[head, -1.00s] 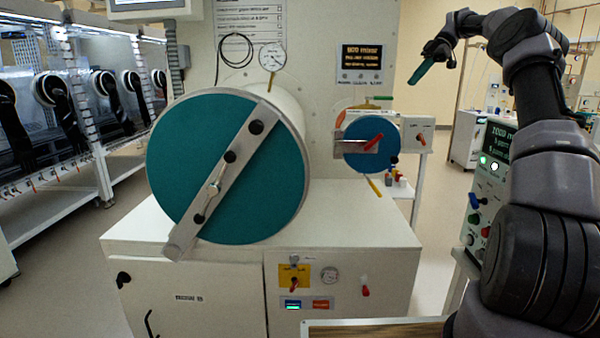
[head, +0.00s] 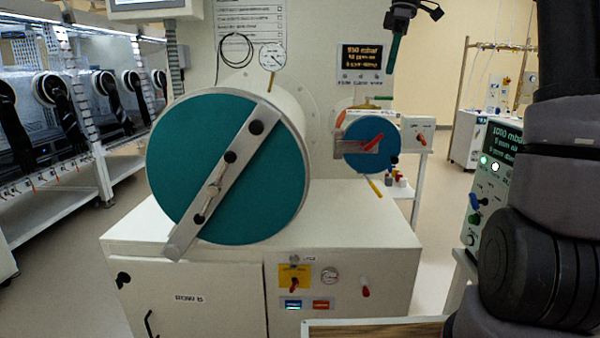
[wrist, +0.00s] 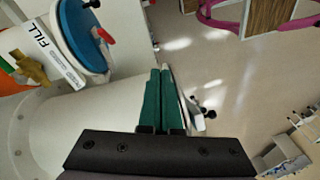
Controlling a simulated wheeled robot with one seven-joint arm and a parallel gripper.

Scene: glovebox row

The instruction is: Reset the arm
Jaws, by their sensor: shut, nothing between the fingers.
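My gripper (head: 391,70) hangs at the top of the head view, its teal fingers pointing down. It appears in front of the right edge of the small black display. In the wrist view its two teal fingers (wrist: 160,74) lie side by side, shut with nothing between them. My arm rises along the right of the head view and leaves it at the top, so the links leading to the gripper are hidden.
The large teal door (head: 200,130) with a diagonal bar sits left of the small blue door (head: 372,158) with a red handle. The blue door (wrist: 80,32) also shows in the wrist view. A control box (head: 492,175) stands right. Open floor lies behind.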

